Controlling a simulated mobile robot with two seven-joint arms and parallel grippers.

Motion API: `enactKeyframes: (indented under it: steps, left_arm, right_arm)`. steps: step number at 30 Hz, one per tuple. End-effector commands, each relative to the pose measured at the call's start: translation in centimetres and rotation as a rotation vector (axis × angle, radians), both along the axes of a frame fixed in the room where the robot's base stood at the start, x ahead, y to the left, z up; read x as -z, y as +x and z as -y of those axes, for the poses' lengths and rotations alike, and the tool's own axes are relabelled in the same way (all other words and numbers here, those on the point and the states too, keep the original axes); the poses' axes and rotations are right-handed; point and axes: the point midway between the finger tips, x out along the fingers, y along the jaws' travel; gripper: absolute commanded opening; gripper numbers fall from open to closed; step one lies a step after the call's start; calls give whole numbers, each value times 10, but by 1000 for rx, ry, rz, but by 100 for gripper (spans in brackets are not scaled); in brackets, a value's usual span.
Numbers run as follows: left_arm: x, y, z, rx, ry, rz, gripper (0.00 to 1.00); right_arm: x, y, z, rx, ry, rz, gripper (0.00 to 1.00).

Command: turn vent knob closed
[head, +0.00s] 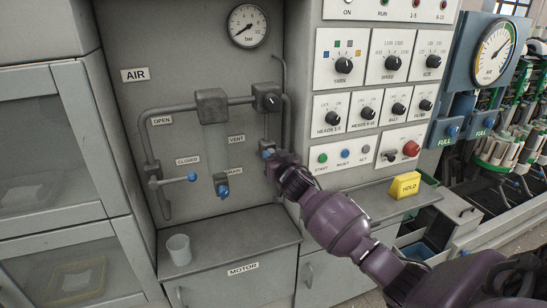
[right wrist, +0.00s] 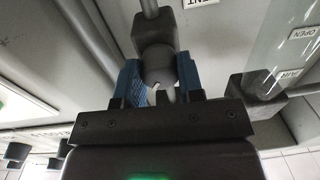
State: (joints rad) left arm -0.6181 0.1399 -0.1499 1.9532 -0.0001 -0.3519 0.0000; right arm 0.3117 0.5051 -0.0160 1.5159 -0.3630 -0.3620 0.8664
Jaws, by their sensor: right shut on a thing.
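The vent knob (right wrist: 157,66) is a dark grey round knob with a pale mark on its edge, at the end of a thin pipe. In the right wrist view it sits between the two blue finger pads of my right gripper (right wrist: 158,82), which is shut on it. In the head view my right gripper (head: 270,160) is at the panel, right of and below the VENT label (head: 237,138), and hides most of the knob. I cannot read the knob's angle there. My left gripper is out of view.
A lever with a blue tip (head: 192,177) and a blue-ended drain fitting (head: 222,190) stick out left of my gripper. A pipe knob (head: 272,101) is just above it. A cup (head: 179,249) stands on the ledge, and a yellow HOLD block (head: 404,185) is at right.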

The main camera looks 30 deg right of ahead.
Motion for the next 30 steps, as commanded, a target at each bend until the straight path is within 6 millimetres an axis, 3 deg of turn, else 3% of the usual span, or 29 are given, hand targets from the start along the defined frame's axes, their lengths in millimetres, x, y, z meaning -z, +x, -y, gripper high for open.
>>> enactKeyframes:
  steps: [11,30]
  left_arm:
    - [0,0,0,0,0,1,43]
    - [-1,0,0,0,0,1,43]
  right_arm:
    - [0,0,-1,-1,-152,-36,11]
    - [0,0,-2,-1,-732,-175,11]
